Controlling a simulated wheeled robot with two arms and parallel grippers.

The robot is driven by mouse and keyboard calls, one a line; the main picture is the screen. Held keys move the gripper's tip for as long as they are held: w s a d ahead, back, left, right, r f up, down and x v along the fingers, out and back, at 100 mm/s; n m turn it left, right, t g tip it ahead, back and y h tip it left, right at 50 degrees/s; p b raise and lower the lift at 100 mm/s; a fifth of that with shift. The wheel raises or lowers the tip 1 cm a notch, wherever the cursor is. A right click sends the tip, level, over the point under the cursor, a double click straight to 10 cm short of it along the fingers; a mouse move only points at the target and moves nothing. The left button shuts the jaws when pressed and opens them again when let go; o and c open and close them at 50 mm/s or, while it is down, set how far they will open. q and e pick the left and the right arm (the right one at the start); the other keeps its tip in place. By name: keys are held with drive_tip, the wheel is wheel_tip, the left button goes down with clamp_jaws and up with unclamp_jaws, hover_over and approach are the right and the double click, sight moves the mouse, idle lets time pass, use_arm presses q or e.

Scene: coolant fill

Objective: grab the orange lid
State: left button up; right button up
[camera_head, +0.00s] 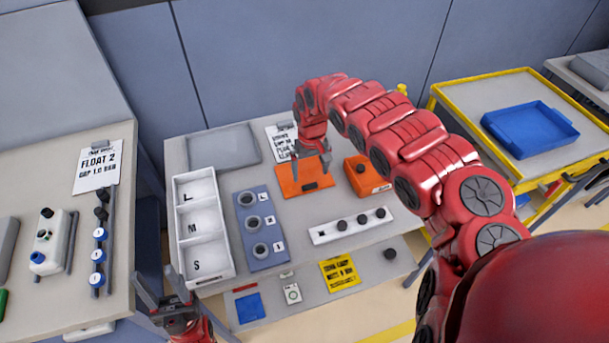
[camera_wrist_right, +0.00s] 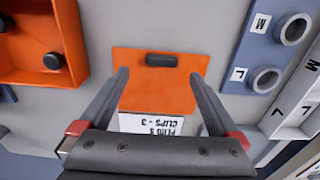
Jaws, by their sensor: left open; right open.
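The orange lid (camera_head: 304,180) is a flat orange plate with a small black handle, lying on the grey table. In the right wrist view the lid (camera_wrist_right: 140,95) lies between and beyond my right fingers, with its black handle (camera_wrist_right: 174,59) near its far edge. My right gripper (camera_head: 311,166) is open and points down over the lid; it also shows in the right wrist view (camera_wrist_right: 160,74), its fingers either side of the handle line and nothing between them gripped. My left gripper (camera_head: 157,280) is open and empty at the table's front left.
An open orange box (camera_head: 367,182) holding a black knob stands right of the lid. A printed sheet (camera_head: 281,144) lies behind it. A blue-grey ring holder (camera_head: 276,248), white L/M/S tray (camera_head: 225,262) and white knob strip (camera_head: 326,235) are nearby. A yellow-edged cart (camera_head: 470,100) stands right.

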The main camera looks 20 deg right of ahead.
sight(309, 183)
drive_tip(key=shift+a+f+p, duration=0.2)
drive_tip(key=shift+f+p, duration=0.15)
drive_tip(key=shift+f, duration=0.15)
drive_tip(key=f, duration=0.2)
drive_tip(key=f+p, duration=0.1)
drive_tip(key=shift+w, duration=0.25)
drive_tip(key=shift+f, duration=0.55)
drive_tip(key=shift+d, duration=0.1)
drive_tip(key=c, duration=1.5)
drive_tip(key=shift+r, duration=0.1)
